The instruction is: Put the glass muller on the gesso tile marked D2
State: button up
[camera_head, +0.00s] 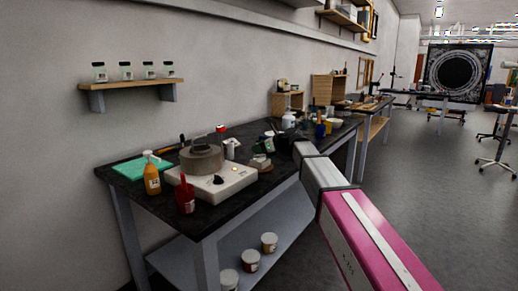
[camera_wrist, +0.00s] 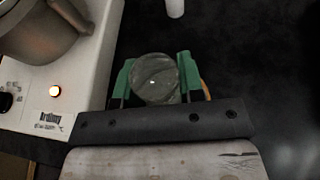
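The glass muller (camera_wrist: 155,80), a clear round glass piece seen from above, sits between the green fingers of my gripper (camera_wrist: 155,88) in the wrist view. Both fingers appear to press against its sides. Its lower part is hidden, and I cannot tell whether it still touches the dark surface below. In the head view my gripper (camera_head: 268,145) is over the dark workbench (camera_head: 226,212), right of the white hot plate; the muller is too small to make out there. I cannot make out a gesso tile marked D2 in either view.
The white hot plate (camera_head: 222,189) with a grey pot (camera_head: 202,159) stands left of my gripper, and also shows in the wrist view (camera_wrist: 75,85). An orange bottle (camera_head: 152,178) and a red container (camera_head: 186,197) stand nearby. Bottles crowd the bench farther back.

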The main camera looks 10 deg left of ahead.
jog(key=o, duration=0.4)
jog(key=shift+r, duration=0.1)
jog(key=v, duration=1.2)
jog(key=d+f+n+h, duration=0.1)
jog(key=d+f, duration=0.1)
jog(key=f, duration=0.2)
jog(key=s+d+f+n+h, duration=0.1)
jog(key=d+f, duration=0.1)
jog(key=f, duration=0.2)
jog(key=s+d+f+n, duration=0.1)
jog(key=d+f, duration=0.1)
jog(key=f, duration=0.1)
jog(key=shift+d+f+h, duration=0.3)
jog(key=shift+f+h, duration=0.1)
jog(key=s+d+f+n+g+h, duration=0.1)
jog(key=s+d+f+n+h, duration=0.2)
jog(key=s+d+f+n, duration=0.3)
jog(key=s+d+f+n+g+h, duration=0.1)
jog(key=s+d+f+n+h, duration=0.3)
jog(key=d+f, duration=0.8)
jog(key=s+d+f+n+g+h, duration=0.1)
jog(key=s+d+f+n+h, duration=0.2)
jog(key=s+d+f+n, duration=0.4)
jog(key=s+d+f, duration=0.2)
jog(key=s+f, duration=0.1)
jog(key=f, duration=0.3)
jog(key=shift+d+n, duration=0.25)
jog(key=shift+n, duration=0.15)
jog(key=shift+s+f, duration=0.1)
jog(key=shift+s, duration=0.05)
